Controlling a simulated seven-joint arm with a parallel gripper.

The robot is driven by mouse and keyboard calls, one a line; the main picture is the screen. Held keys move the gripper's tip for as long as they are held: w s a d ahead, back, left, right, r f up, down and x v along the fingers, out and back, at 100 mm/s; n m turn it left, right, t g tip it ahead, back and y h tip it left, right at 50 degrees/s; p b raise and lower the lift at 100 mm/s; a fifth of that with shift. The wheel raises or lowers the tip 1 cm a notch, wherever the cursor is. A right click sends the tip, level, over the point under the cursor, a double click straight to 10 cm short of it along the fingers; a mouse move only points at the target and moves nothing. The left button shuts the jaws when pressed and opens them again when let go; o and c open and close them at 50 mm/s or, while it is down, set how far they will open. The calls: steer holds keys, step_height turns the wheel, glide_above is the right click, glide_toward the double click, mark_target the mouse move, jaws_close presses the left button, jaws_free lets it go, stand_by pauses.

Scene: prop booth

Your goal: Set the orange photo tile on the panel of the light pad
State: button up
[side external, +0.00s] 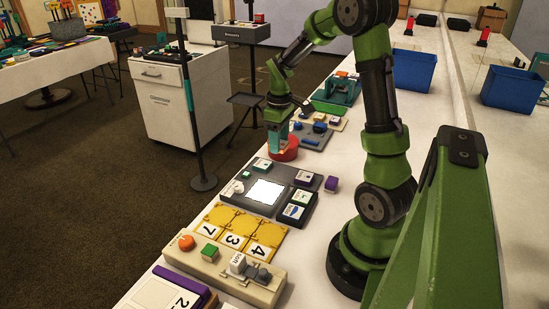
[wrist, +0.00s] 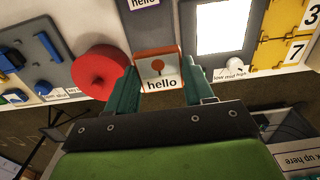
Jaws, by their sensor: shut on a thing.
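My gripper (wrist: 161,84) is shut on the orange photo tile (wrist: 158,66), which has an orange border, an orange picture and the word "hello". The tile sits between the teal fingertips in the wrist view. In the side view my gripper (side external: 277,140) is just beyond the far end of the light pad, near a red disc (side external: 284,153); the tile is hard to make out there. The light pad (side external: 235,197) is a dark grey board with a bright white panel (side external: 265,191). In the wrist view the panel (wrist: 220,28) is right of the tile and appears bare.
Several small tiles lie on the pad around the panel. A purple block (side external: 331,184) stands beside it. Yellow number tiles (side external: 235,230) lie nearer the camera. A white knob (wrist: 236,73) is at the pad's edge. Blue parts lie on a grey board (wrist: 40,55) beyond the red disc.

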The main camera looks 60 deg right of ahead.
glide_toward(265, 192)
steer(key=shift+w+d+f+n, duration=0.1)
steer(key=shift+w+f+n, duration=0.05)
steer(key=shift+n, duration=0.15)
steer(key=shift+s+f+m, duration=0.2)
steer(key=shift+f+m, duration=0.15)
steer(key=shift+m, duration=0.05)
steer(key=shift+f, duration=2.7)
steer(key=o, duration=1.1)
steer(key=shift+r, duration=0.15)
step_height(265, 192, up, 17)
steer(key=shift+f, duration=0.2)
